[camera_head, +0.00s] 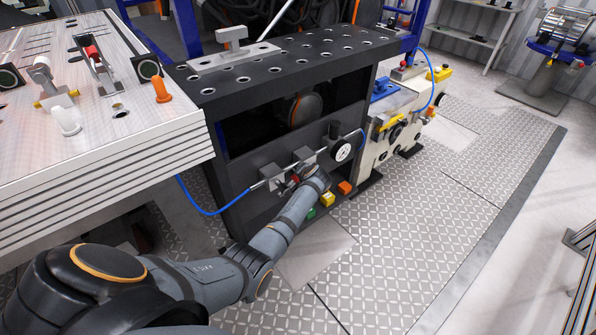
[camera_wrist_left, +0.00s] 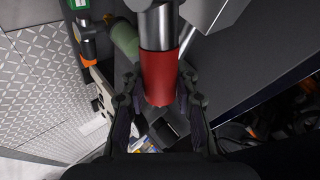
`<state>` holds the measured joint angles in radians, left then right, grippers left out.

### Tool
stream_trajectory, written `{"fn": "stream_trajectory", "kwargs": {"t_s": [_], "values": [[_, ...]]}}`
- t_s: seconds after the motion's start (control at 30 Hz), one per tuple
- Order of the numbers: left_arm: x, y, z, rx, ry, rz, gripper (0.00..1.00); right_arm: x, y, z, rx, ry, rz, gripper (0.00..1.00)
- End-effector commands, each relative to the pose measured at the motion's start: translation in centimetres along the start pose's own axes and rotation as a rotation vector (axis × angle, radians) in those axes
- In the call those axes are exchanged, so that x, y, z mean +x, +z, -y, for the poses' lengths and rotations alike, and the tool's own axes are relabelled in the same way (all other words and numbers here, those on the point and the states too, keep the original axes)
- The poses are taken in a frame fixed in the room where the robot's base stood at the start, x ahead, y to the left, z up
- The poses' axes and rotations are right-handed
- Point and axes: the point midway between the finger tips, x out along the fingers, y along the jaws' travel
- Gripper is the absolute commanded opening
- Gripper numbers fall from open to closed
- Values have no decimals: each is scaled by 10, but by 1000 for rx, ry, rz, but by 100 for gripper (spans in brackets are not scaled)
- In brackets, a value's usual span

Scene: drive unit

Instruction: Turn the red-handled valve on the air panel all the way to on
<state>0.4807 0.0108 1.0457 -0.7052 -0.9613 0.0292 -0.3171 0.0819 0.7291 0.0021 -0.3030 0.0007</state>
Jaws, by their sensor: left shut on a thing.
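The air panel is on the front of the black frame, with a silver valve block (camera_head: 268,172) and a round white gauge (camera_head: 342,151). My left gripper (camera_head: 303,176) is at this panel and mostly covers the valve in the head view. In the left wrist view the red handle (camera_wrist_left: 159,78) on its silver stem lies between the two fingers of my left gripper (camera_wrist_left: 160,103), which is shut on it. The handle's exact angle on the panel is hard to tell. My right gripper is not in view.
A blue hose (camera_head: 215,211) runs left from the panel. A perforated black table top (camera_head: 300,62) overhangs the panel. Patterned floor plates (camera_head: 420,220) are clear at right.

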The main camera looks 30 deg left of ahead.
Motion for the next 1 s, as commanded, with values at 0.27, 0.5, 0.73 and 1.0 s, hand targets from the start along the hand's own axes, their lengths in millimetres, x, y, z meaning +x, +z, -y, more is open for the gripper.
{"fn": "stream_trajectory", "kwargs": {"t_s": [0.27,0.5,0.73,1.0], "values": [[19,4,-20,168,1,168,0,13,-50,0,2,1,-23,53],[24,7,-25,254,1,254,0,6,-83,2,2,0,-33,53],[26,8,-27,297,1,297,0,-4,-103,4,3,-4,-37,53],[26,9,-27,314,1,314,0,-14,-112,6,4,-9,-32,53]]}}
